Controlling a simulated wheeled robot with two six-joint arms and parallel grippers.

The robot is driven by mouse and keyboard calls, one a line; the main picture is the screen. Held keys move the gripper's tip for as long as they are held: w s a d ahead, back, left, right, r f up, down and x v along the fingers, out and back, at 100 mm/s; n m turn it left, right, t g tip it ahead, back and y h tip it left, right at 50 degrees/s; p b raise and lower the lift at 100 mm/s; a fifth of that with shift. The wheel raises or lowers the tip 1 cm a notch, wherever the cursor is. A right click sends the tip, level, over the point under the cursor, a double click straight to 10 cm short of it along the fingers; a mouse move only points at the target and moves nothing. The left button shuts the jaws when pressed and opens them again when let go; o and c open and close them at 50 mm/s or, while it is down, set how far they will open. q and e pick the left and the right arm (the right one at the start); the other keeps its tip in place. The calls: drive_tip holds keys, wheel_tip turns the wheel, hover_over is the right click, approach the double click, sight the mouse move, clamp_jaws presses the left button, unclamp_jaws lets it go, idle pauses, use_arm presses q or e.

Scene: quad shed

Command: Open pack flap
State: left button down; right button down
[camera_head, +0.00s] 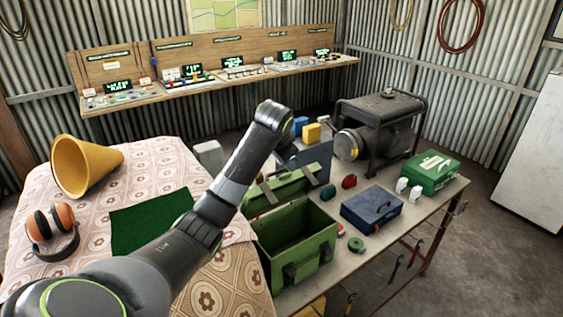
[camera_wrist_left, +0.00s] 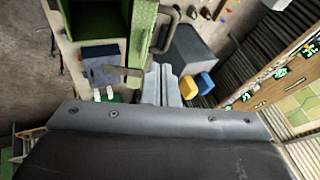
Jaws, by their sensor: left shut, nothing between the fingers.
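The green pack (camera_head: 297,255) stands on the workbench with its top open and its dark inside showing. Its green flap (camera_head: 285,188) is raised along the far side, with a dark strap or buckle at its right end. In the left wrist view, part of the green pack or its flap (camera_wrist_left: 143,25) shows at the top, beside a dark loop. My left gripper (camera_head: 290,158) is above and behind the flap, partly hidden by its own wrist. In the left wrist view, its fingers (camera_wrist_left: 161,85) are together and empty. My right gripper is not in view.
On the workbench (camera_head: 375,228) are a blue toolbox (camera_head: 371,208), a green first-aid case (camera_head: 431,172) and small red and green items. A grey box (camera_head: 305,160) and a generator (camera_head: 378,130) stand behind. A cloth-covered table (camera_head: 150,165) at left holds a yellow cone (camera_head: 82,168) and earmuffs (camera_head: 52,232).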

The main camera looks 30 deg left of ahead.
sight(282, 170)
use_arm(q)
drive_tip(key=x, duration=0.9)
drive_tip(key=shift+w+d+f, duration=0.1)
drive_tip(key=shift+w+f, duration=0.05)
drive_tip(key=shift+f, duration=0.1)
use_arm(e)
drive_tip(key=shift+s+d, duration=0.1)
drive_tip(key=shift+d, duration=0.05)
use_arm(q)
drive_tip(key=shift+w, duration=0.1)
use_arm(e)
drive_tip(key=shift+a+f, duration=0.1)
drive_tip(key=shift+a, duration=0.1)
